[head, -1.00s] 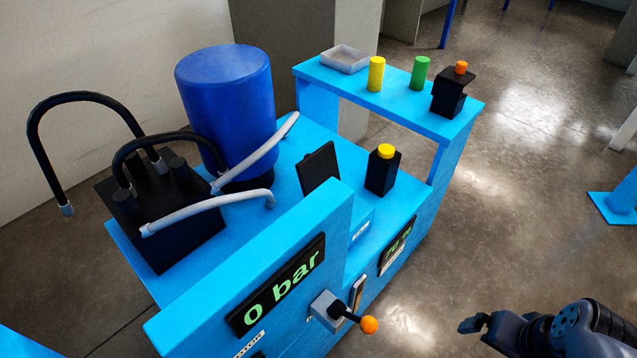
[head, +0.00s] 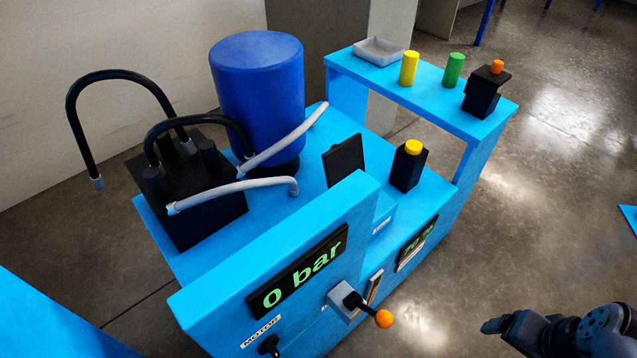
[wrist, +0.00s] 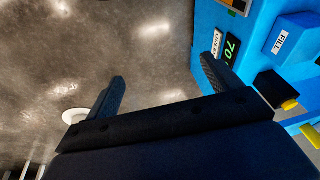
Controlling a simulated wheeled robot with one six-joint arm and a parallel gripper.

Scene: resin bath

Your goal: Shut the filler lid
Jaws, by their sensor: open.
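The filler lid appears to be the black flat plate (head: 344,160), standing raised and tilted on the blue machine (head: 225,290) in the head view. It stands behind the small blue block with a label, which reads FILL (wrist: 281,41) in the wrist view. My gripper (head: 495,326) is at the lower right of the head view, over the floor and well apart from the lid. In the wrist view my gripper (wrist: 163,80) has its two fingers spread with nothing between them.
A black block with a yellow top (head: 409,165) stands right of the plate. An orange-knobbed lever (head: 384,318) sticks out in front. The shelf (head: 440,108) holds a tray, yellow and green cylinders and an orange-topped black piece. A blue drum (head: 258,90) stands behind.

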